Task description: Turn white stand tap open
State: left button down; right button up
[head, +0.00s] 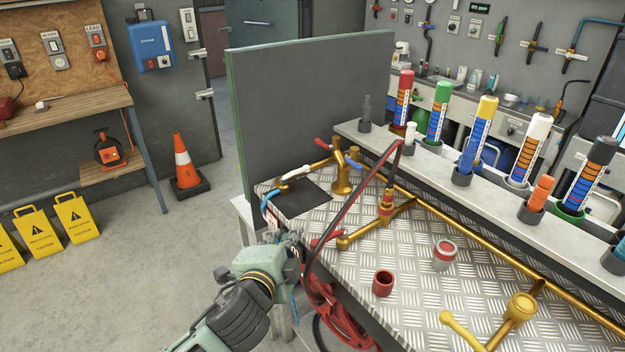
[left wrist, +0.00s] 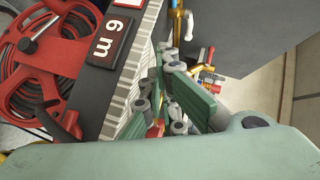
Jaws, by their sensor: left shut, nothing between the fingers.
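The white tap handle (head: 297,174) sits on a brass stand tap (head: 341,178) at the far left end of the metal-plated bench. Red and blue handles stand out from the same brass body. My left gripper (head: 292,246) is at the bench's near left edge, below and in front of the white handle and apart from it. In the left wrist view its green fingers (left wrist: 178,95) are shut and empty. A white piece (left wrist: 189,24), perhaps the tap handle, shows beyond them. My right gripper is in neither view.
A red hose reel (head: 332,310) hangs at the bench front, close to my left gripper; it also shows in the left wrist view (left wrist: 45,70). A dark upright panel (head: 310,95) stands behind the tap. A red cup (head: 383,283) and brass pipes occupy the bench top.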

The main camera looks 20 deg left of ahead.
pick_arm(q)
notch_tip(320, 180, up, 4)
jog(key=w+m+t, duration=0.1)
jog(key=w+m, duration=0.1)
jog(key=p, duration=0.1)
send_near(295, 173)
jog(key=w+d, duration=0.1)
jog(key=w, duration=0.1)
jog(key=w+d+f, duration=0.1)
jog(key=w+d, duration=0.1)
jog(key=w, duration=0.1)
jog(key=w+d, duration=0.1)
jog(key=w, duration=0.2)
jog(key=shift+w+d+f, duration=0.2)
jog(key=shift+d, duration=0.2)
jog(key=shift+w+f+b, duration=0.15)
jog(key=shift+b, duration=0.2)
jog(key=shift+w+a+n+y+b, duration=0.3)
jog(key=shift+w+n+y+b, duration=0.1)
jog(key=shift+n+y+b, duration=0.25)
jog(key=shift+a, duration=0.1)
